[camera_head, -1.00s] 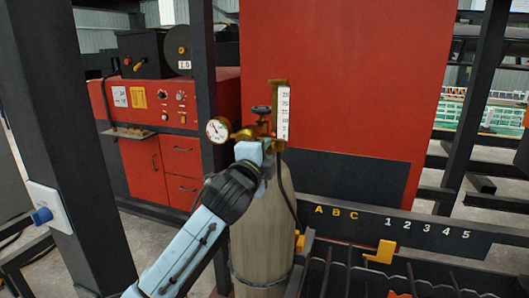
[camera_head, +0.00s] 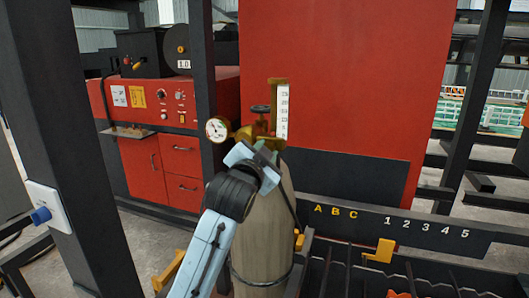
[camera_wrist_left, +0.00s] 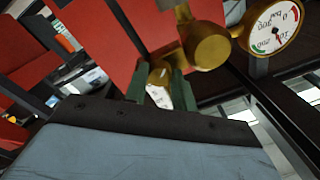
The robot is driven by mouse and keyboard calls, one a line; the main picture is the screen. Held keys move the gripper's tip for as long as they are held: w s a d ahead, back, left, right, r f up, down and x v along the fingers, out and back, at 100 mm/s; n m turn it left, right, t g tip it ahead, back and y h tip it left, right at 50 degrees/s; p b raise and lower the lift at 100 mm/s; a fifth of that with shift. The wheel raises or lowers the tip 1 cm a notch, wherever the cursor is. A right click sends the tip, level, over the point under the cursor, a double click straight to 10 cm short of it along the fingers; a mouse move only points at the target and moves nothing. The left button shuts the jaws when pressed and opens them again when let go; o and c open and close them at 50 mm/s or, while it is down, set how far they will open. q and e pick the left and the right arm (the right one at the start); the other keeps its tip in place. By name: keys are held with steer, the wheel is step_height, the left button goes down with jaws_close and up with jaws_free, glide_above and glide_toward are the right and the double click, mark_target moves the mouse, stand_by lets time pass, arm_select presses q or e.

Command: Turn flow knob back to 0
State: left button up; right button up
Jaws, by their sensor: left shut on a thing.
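The brass regulator (camera_head: 262,133) sits on top of the tan gas cylinder (camera_head: 262,235), with a round white pressure gauge (camera_head: 217,129) on its left and an upright scaled flow tube (camera_head: 282,110) on its right. The gauge shows large in the left wrist view (camera_wrist_left: 272,25), next to the brass body (camera_wrist_left: 208,42). My left gripper (camera_head: 266,148) is at the front of the regulator. In the wrist view its two green fingers (camera_wrist_left: 158,88) are shut on the flow knob (camera_wrist_left: 160,76), a small brass piece with a white marked face. The fingers partly hide it. My right gripper is not in view.
A black handwheel (camera_head: 261,109) tops the cylinder valve. A dark post (camera_head: 65,150) stands at the left and a red cabinet (camera_head: 160,150) behind. A lettered and numbered rack (camera_head: 400,225) lies to the right. A black hose runs down the cylinder.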

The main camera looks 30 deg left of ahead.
arm_select(q)
steer(key=shift+r+n, duration=0.2)
steer(key=shift+n, duration=0.4)
steer(key=o, duration=0.7)
steer(key=shift+w+f, duration=0.1)
